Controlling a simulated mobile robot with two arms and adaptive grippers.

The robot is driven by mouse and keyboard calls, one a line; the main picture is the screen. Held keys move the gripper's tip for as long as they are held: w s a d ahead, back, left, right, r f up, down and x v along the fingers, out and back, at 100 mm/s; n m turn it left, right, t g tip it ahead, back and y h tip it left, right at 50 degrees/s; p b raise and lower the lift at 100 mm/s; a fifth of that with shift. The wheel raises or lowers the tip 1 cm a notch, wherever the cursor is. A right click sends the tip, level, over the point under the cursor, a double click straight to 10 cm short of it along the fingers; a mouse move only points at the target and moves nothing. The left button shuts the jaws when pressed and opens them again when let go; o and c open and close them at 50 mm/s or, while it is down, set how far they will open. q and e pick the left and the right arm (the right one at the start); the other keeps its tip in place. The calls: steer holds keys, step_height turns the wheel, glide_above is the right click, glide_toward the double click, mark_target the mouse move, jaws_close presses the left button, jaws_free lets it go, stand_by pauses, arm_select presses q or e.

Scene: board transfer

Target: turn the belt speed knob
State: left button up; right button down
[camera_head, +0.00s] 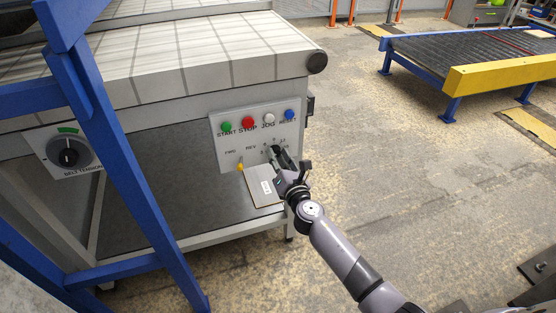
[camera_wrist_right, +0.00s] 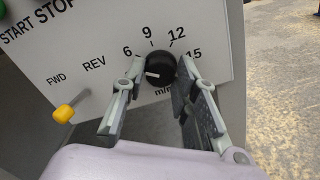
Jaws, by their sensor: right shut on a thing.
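The belt speed knob (camera_wrist_right: 160,70) is a round black knob with a white mark on its left side, seen in the right wrist view. Numbers 6, 9, 12 and 15 arc around it on the grey control panel (camera_head: 224,151). My right gripper (camera_wrist_right: 158,78) is shut on the knob, one finger at its left and one at its right. In the head view my right gripper (camera_head: 279,157) reaches the panel's lower right part and largely hides the knob. My left gripper is not in view.
Green, red, white and blue buttons (camera_head: 248,123) line the panel's top. A yellow FWD/REV lever (camera_wrist_right: 67,114) sits left of the knob.

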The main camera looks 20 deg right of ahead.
steer(key=m, duration=0.3)
steer(key=shift+f+m+b, duration=0.1)
steer(key=shift+m+b, duration=0.25)
steer(key=shift+m, duration=0.05)
steer(key=m, duration=0.2)
steer(key=shift+m, duration=1.6)
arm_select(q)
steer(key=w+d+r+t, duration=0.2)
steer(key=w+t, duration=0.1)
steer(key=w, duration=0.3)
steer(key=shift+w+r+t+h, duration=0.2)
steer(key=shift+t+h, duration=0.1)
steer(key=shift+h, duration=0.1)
arm_select(e)
steer(key=shift+m, duration=1.1)
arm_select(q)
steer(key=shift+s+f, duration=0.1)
arm_select(e)
steer(key=c, duration=1.2)
jaws_free()
steer(key=shift+c, duration=0.2)
